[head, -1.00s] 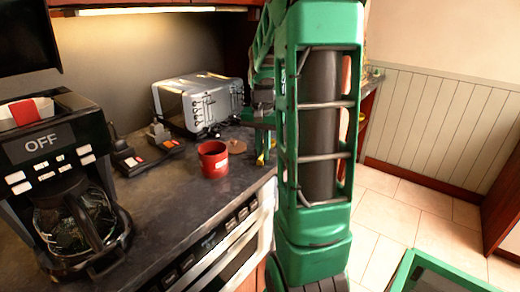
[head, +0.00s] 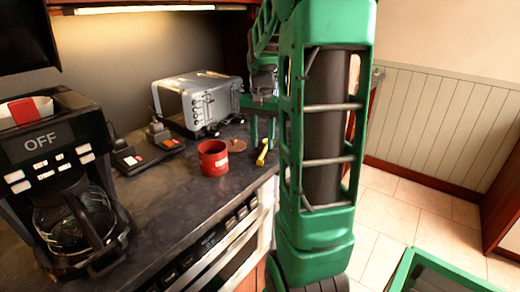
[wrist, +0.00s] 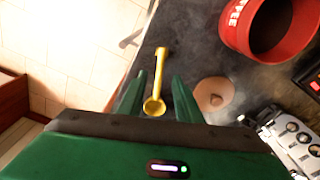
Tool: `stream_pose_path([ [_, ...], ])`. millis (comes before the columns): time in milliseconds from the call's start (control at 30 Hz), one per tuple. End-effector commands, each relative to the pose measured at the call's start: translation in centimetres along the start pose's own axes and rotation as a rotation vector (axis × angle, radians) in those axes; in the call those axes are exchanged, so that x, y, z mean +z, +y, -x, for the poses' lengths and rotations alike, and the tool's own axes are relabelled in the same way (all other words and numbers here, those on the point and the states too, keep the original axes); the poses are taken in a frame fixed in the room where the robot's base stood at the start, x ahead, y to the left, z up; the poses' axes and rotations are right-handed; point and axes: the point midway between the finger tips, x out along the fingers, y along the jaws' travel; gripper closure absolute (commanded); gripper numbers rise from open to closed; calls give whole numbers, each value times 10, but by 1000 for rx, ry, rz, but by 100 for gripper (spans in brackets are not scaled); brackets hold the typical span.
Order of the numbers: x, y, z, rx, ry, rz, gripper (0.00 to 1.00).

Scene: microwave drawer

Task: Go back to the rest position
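My gripper (head: 263,140) is over the far right part of the counter, fingers pointing down. In the wrist view its two green fingers (wrist: 160,85) are apart with a wide gap, so it is open and empty. A yellow scoop (head: 262,152) lies on the dark counter below the gripper. In the wrist view the scoop (wrist: 159,75) shows between the fingers, its round bowl nearest the palm. My green arm hides the counter's right end in the head view.
A red coffee can (head: 213,158) stands beside a round brown lid (head: 236,145). A silver toaster oven (head: 197,103) is behind them, a coffee maker (head: 65,180) at left. Wooden cabinetry (head: 505,205) stands at right. Tiled floor (head: 400,215) shows right of my arm.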

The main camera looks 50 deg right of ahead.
Motion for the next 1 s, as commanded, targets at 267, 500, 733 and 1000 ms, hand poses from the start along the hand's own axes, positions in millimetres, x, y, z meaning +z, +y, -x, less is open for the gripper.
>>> stream_pose_path([
  [267,0,-1,48,-1,1,2,68],
  [500,0,-1,65,1,-1,1,68],
  [733,1,-1,66,1,-2,1,68],
  [1000,61,16,60,-3,-16,130,68],
])
